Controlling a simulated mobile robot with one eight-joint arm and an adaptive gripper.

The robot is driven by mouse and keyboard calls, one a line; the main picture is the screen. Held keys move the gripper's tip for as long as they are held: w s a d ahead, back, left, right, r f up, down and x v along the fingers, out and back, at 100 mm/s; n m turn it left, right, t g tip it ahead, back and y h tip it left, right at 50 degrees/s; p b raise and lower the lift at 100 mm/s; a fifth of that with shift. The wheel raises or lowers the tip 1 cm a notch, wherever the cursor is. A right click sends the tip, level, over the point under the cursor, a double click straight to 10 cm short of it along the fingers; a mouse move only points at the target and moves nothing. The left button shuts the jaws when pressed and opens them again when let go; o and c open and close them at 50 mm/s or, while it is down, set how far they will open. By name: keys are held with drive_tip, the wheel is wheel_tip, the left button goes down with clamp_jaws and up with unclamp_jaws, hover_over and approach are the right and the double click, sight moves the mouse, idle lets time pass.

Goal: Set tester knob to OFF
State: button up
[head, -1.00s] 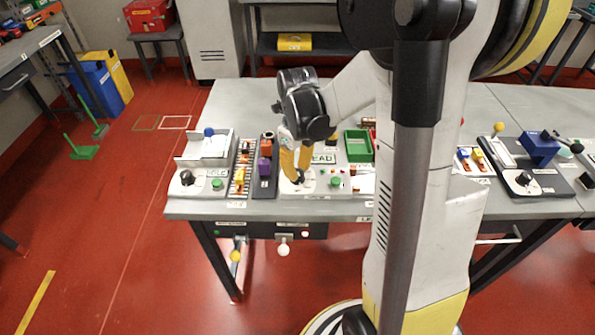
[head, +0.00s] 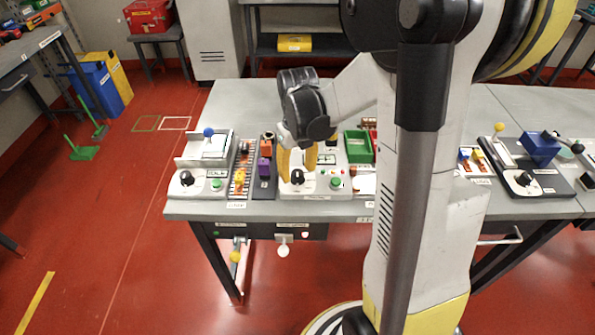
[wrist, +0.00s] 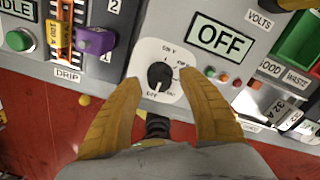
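The tester panel (head: 315,190) stands on the grey bench, with a black knob (head: 298,177) on its front part. In the wrist view the knob (wrist: 159,76) sits on a white dial, and its pale mark points to the lower edge of the dial. The small dial labels are hard to read. The tester display (wrist: 221,41) reads OFF. My gripper (head: 297,170) is open above the knob. In the wrist view its two yellow fingers (wrist: 160,80) stand apart on both sides of the dial, with clear space between them and the knob.
The bench front edge is close.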

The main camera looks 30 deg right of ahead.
sight(297, 172)
drive_tip(key=shift+r+p, duration=1.35)
drive_tip(key=shift+r, duration=0.45)
drive_tip(key=shift+a+r+n, duration=0.2)
drive_tip(key=shift+r+n, duration=0.05)
drive_tip(key=shift+n, duration=0.15)
drive_tip(key=s+a+r+n+t, duration=0.3)
drive_tip(key=s+a+r+n, duration=0.2)
drive_tip(key=n, duration=1.3)
drive_tip(key=s+a+r+n+t, duration=0.4)
drive_tip(key=a+n, duration=0.4)
drive_tip(key=n, duration=0.9)
wheel_tip(297, 172, up, 2)
drive_tip(key=shift+s+r+n+b, duration=0.15)
drive_tip(key=shift+s+n+b, duration=0.2)
drive_tip(key=shift+s, duration=0.5)
